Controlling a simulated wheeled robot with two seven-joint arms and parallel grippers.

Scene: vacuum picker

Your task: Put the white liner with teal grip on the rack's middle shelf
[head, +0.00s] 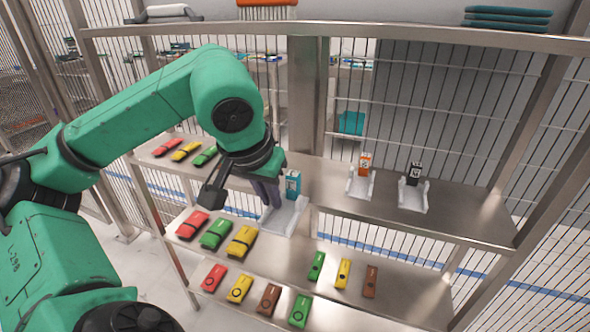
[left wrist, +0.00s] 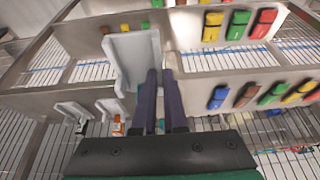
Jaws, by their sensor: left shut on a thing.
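The white liner with teal grip (head: 280,217) is in the jaws of my left gripper (head: 270,203), its teal grip (head: 293,183) upright beside the fingers. It overlaps the front edge of the rack's middle shelf (head: 330,190) in the head view; I cannot tell whether it touches the shelf. My right gripper is not in view.
White liners with an orange grip (head: 364,163) and a black grip (head: 414,174) stand on the middle shelf to the right. Toy-like coloured pieces (head: 183,151) lie at its left. More coloured pieces (head: 216,233) fill much of the lower shelf. The middle shelf's far right is bare.

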